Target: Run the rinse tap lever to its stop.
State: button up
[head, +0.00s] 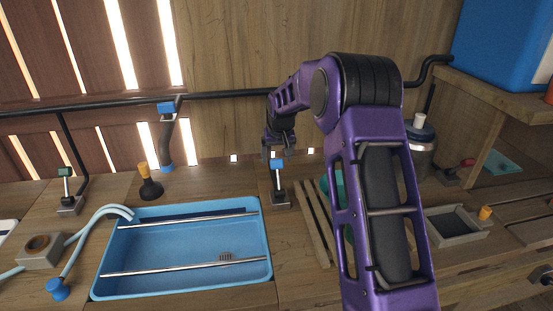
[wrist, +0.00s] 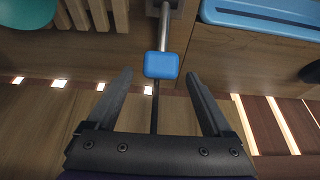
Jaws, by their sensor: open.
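A lever with a blue knob (head: 277,165) stands upright on a small grey base behind the right end of the blue basin; I take it as the rinse tap lever. My gripper (head: 279,152) is just above and behind this knob. In the wrist view the blue knob (wrist: 161,65) lies between the two fingertips of my gripper (wrist: 158,75), with a gap on each side. The jaws are open and empty. Whether the knob is at the same depth as the fingertips is hard to tell.
The blue basin (head: 185,279) with two metal rods lies left of the lever. Wooden slats (head: 313,225) lie to its right. A green-topped lever (head: 66,171), a blue-topped pipe (head: 167,108) and a black plunger (head: 150,188) stand further left. A black rail (head: 225,95) runs along the wall.

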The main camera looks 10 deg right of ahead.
jog(key=v, duration=1.6)
jog(key=shift+p, duration=0.4)
jog(key=shift+w, duration=0.15)
